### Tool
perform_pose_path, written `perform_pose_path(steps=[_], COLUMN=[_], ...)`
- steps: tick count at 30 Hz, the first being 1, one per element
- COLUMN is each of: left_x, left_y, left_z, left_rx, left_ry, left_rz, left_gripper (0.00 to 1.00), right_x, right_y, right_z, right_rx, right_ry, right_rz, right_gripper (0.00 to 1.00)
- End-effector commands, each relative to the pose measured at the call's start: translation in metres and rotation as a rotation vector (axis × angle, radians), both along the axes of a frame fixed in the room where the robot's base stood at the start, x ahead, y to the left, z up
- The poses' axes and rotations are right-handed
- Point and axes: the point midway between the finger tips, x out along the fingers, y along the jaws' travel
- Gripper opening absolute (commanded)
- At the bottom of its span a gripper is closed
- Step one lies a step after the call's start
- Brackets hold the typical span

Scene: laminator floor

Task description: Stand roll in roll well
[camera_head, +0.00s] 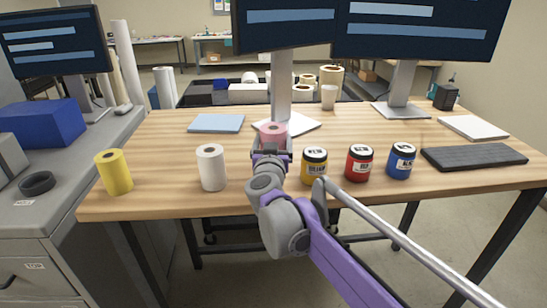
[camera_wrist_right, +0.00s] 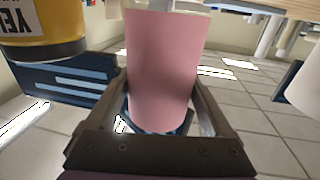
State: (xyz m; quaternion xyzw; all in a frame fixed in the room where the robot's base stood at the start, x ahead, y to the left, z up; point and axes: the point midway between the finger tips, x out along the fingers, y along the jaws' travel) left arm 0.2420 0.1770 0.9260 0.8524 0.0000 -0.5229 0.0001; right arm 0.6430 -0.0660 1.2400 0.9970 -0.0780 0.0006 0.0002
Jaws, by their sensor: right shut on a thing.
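A pink roll (camera_head: 273,133) is between the fingers of my right gripper (camera_head: 270,155) over the middle of the wooden table. In the right wrist view the pink roll (camera_wrist_right: 162,70) fills the space between the two fingers of the gripper (camera_wrist_right: 160,105), which is shut on it. I cannot tell whether its lower end touches the table. A yellow roll (camera_head: 114,172) and a white roll (camera_head: 211,167) stand upright on the table's left half. A dark round ring (camera_head: 37,183), possibly the roll well, is on the grey cabinet top at the left. My left gripper is not in view.
Yellow, red and blue jars (camera_head: 314,166) (camera_head: 359,163) (camera_head: 400,160) stand right of my gripper. A keyboard (camera_head: 473,157) lies farther right. A blue box (camera_head: 38,122) sits on the cabinet. Monitor stands (camera_head: 281,85) rise behind. A gap separates cabinet and table.

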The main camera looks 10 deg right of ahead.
Motion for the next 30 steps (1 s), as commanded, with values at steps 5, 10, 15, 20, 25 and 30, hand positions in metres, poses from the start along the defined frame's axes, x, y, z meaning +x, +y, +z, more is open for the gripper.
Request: perform_pose_path(steps=[5,10,15,20,25,30], left_x=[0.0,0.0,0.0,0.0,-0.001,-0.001], left_y=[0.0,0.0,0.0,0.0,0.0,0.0], left_z=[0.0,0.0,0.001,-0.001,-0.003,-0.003], left_rx=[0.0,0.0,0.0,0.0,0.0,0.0], left_ry=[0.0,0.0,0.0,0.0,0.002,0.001], left_rz=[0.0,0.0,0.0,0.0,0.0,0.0], left_gripper=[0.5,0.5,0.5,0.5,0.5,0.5], right_x=[0.001,0.0,0.0,0.0,0.0,0.0], right_y=[0.0,0.0,0.0,0.0,0.0,0.0], right_z=[-0.022,-0.042,-0.045,-0.046,-0.048,-0.048], right_rx=[0.0,0.0,0.0,0.0,0.0,0.0], right_ry=[0.0,-0.001,-0.001,0.0,0.0,0.0], right_rz=[-0.001,-0.001,0.0,0.0,0.0,0.0], right_gripper=[0.16,0.16,0.16,0.16,1.0,1.0])
